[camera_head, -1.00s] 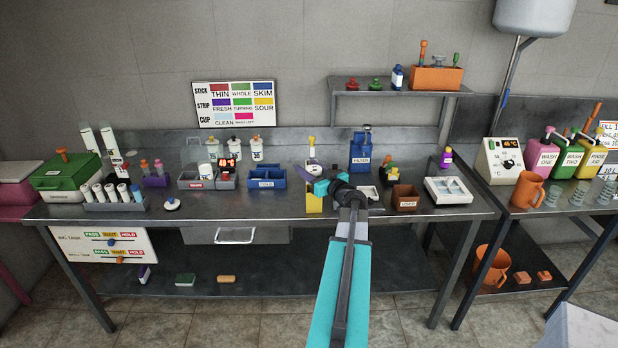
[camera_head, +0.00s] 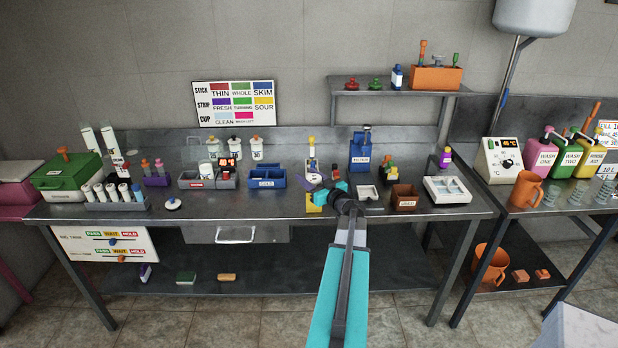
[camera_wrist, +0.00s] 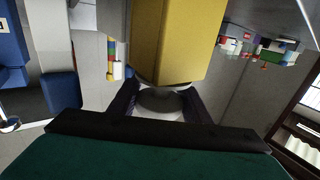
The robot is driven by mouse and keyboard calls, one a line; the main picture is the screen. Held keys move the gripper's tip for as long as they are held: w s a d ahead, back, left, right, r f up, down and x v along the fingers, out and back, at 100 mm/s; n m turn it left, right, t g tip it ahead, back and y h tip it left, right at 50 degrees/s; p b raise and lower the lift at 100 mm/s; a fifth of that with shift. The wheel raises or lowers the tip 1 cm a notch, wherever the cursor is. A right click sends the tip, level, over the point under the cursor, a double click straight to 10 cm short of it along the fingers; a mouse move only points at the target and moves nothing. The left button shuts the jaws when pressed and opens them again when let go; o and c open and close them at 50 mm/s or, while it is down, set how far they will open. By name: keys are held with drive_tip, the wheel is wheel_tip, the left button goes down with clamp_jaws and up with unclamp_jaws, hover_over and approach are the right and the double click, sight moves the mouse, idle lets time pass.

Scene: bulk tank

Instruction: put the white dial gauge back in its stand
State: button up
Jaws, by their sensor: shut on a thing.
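My gripper (camera_head: 310,183) is over the front part of the bench, left of the brown box. In the wrist view my gripper (camera_wrist: 162,103) is shut on a pale, rounded piece (camera_wrist: 160,103), which I take to be the white dial gauge. Its dial face is hidden. A yellow block (camera_head: 313,203), perhaps the stand, is near the bench's front edge, just below my gripper. In the wrist view a large yellow block (camera_wrist: 168,45) is right beyond the pale piece. I cannot tell whether the two touch.
A blue bin (camera_head: 267,179) is to the left, and a blue filter box (camera_head: 361,152) is behind. A bottle with a yellow cap (camera_head: 311,152) stands behind my gripper.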

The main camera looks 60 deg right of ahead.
sight(318, 184)
drive_tip(key=shift+f+b, duration=0.15)
drive_tip(key=shift+b, duration=0.25)
drive_tip(key=o, duration=0.9)
drive_tip(key=shift+r+p, duration=0.3)
drive_tip(key=shift+p, duration=0.25)
drive_tip(key=b+v, duration=0.2)
drive_tip(key=v, duration=0.3)
drive_tip(key=b+v, duration=0.2)
drive_tip(key=v, duration=0.3)
drive_tip(key=shift+s+f, duration=0.15)
drive_tip(key=shift+f, duration=0.05)
drive_tip(key=shift+b+v, duration=0.4)
drive_tip(key=shift+v, duration=0.5)
